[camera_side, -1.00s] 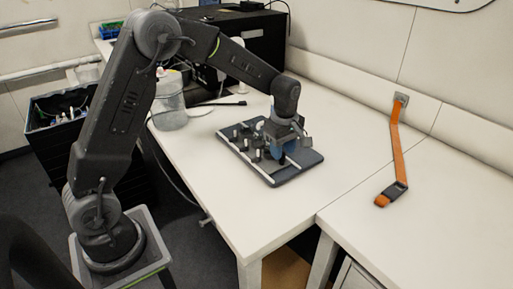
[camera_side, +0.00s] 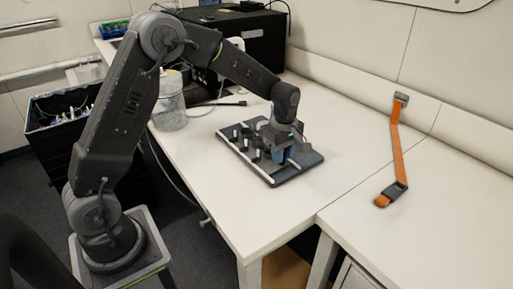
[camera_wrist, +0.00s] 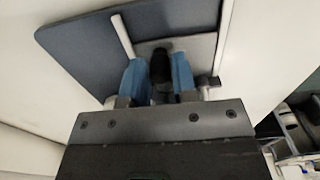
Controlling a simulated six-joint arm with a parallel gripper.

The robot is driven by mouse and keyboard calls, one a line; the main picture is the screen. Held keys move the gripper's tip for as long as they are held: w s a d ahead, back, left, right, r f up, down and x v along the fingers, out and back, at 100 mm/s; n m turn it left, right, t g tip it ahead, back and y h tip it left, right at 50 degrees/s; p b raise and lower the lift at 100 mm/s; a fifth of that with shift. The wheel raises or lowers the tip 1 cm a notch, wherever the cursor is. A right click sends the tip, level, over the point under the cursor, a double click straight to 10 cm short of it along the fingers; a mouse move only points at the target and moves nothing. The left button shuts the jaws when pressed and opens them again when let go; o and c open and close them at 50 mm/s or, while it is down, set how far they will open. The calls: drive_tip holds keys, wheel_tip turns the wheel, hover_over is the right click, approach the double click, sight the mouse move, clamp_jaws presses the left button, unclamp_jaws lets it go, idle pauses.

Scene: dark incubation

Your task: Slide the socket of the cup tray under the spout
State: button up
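The dark blue-grey board (camera_side: 307,158) lies on the white table and carries white rails, small posts and dark fittings. In the wrist view the board (camera_wrist: 80,45) shows beside a lighter grey plate (camera_wrist: 200,48) between two white rails; this plate may be the cup tray. My gripper (camera_side: 282,160) points down at the board, its blue fingers low over it. In the wrist view my gripper (camera_wrist: 160,82) has a finger on each side of a black upright piece (camera_wrist: 160,65), which fills the gap. I cannot tell whether they grip it. The socket and spout cannot be made out.
A clear container (camera_side: 170,108) stands on the table left of the board. A black box (camera_side: 250,40) stands at the back.

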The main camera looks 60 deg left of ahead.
drive_tip(key=shift+c, duration=1.1)
drive_tip(key=shift+d, duration=1.6)
drive_tip(key=shift+d, duration=1.55)
